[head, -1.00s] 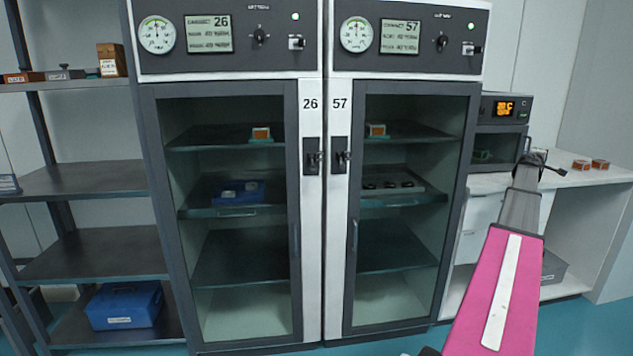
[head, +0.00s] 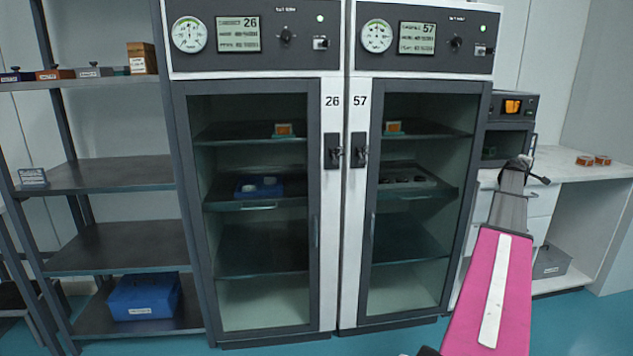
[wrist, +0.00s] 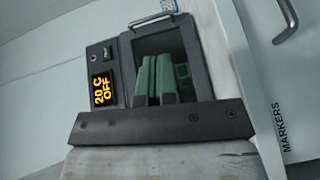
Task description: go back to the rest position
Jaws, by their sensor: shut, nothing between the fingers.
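My gripper (head: 526,162) shows small at the end of my pink and grey arm, on the right of the head view, in front of the small oven (head: 507,120). Its fingertips are hard to make out there. In the wrist view its two green fingers (wrist: 156,78) lie side by side, shut, with nothing held. Behind them are the oven's dark window and an orange display (wrist: 102,89) reading 20 C OFF. How far the fingers are from the oven cannot be told.
Glass-doored cabinets 26 (head: 330,250) and 57 (head: 357,230) stand shut in the middle, with small items on their shelves. An open shelf rack (head: 110,176) with a blue box (head: 145,296) is left. A white counter (head: 565,170) bears two orange-brown blocks. Floor shows in front.

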